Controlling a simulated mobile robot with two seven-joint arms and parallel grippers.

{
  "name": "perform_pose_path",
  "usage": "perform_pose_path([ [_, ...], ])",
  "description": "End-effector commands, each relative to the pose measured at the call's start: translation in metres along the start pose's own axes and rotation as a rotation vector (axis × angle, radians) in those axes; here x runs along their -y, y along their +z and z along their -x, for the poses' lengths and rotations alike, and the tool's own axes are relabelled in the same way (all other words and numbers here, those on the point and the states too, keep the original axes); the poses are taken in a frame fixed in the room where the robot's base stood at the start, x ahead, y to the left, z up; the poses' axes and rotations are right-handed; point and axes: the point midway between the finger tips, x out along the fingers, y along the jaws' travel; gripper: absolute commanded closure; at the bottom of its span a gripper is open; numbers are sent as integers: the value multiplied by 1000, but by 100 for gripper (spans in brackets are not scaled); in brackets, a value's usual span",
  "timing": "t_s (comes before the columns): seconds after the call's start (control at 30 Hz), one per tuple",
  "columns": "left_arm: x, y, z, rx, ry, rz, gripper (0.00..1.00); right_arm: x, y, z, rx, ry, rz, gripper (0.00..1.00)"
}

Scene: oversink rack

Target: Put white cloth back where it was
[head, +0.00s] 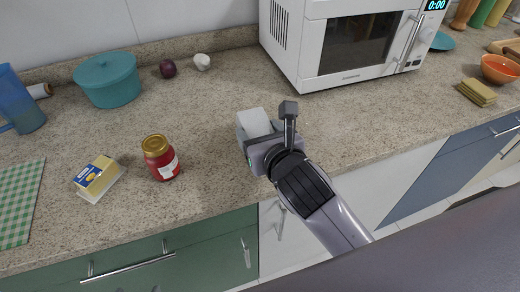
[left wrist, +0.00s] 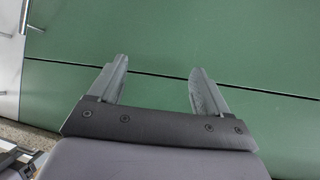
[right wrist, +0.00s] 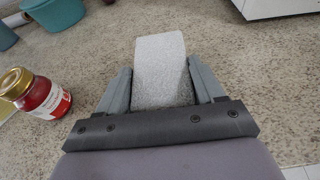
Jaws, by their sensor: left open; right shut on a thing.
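The white cloth (head: 254,121) looks like a small, thick white pad with a grainy surface. My right gripper (head: 263,137) is shut on it over the middle of the counter. In the right wrist view the cloth (right wrist: 160,65) stands up between the two fingers (right wrist: 160,85) and sticks out past their tips. Whether its lower edge touches the counter I cannot tell. My left gripper (left wrist: 158,66) shows only in the left wrist view. It is open and empty in front of the green cabinet fronts (left wrist: 260,65).
A red jar (head: 160,160) and butter on a dish (head: 98,180) stand left of my right gripper. A teal pot (head: 107,80), an onion (head: 168,69) and garlic (head: 202,62) are behind. A microwave (head: 350,45) stands back right.

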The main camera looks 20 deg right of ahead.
Motion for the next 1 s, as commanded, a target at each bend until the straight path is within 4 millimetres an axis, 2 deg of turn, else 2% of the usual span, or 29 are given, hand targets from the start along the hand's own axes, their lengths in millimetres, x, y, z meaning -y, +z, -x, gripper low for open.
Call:
perform_pose_path([
  [0.3, 0, 9, -7, 0, 0, -1, 22, 0, -39, -14, -2, 0, -1, 61],
  [0.73, 0, 7, -6, -2, 0, -1, 22, 0, -44, -16, 0, -1, 1, 61],
  [0.77, 0, 7, -6, -2, 0, -1, 22, 0, -44, -16, 0, -1, 1, 30],
  [0.83, 0, 7, -7, -2, 0, -1, 22, 0, -44, -16, 0, 0, 0, 7],
  [1.0, 0, 7, -7, -2, 0, -1, 22, 0, -44, -16, 0, 0, 0, 7],
])
